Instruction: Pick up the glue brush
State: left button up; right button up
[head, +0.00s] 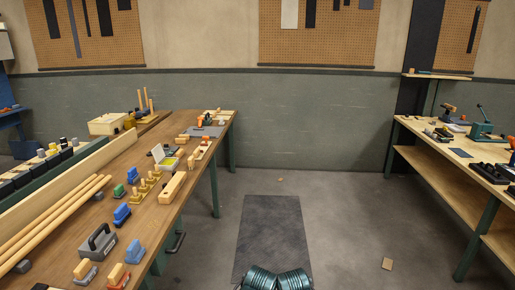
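I cannot make out a glue brush for certain among the small items in the head view. Many small tools with wooden or coloured handles stand on the long wooden workbench (158,137) at the left. They are too small to name surely. Neither of my grippers shows; only two ribbed teal parts, apparently my own, appear at the bottom middle.
A second bench (440,170) with a lower shelf and a green press (484,128) stands at the right. Pegboards (85,35) hang on the back wall. A dark mat (270,235) lies on the open floor between benches. A small tan piece (387,264) lies right of it.

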aim_at(191, 162)
jog(key=i+j+z, duration=0.15)
jog(key=i, duration=1.65)
jog(key=i+u, duration=0.2)
jog(key=i, duration=0.3)
jog(key=i+l+u, duration=0.25)
jog(key=i, duration=0.25)
jog(key=i+u, duration=0.25)
jog(key=u, duration=0.2)
jog(key=i+u, duration=0.2)
jog(key=u, duration=0.3)
jog(key=i+l+u, duration=0.15)
jog(key=u, duration=0.3)
jog(key=i+l, duration=0.05)
jog(key=i, duration=0.05)
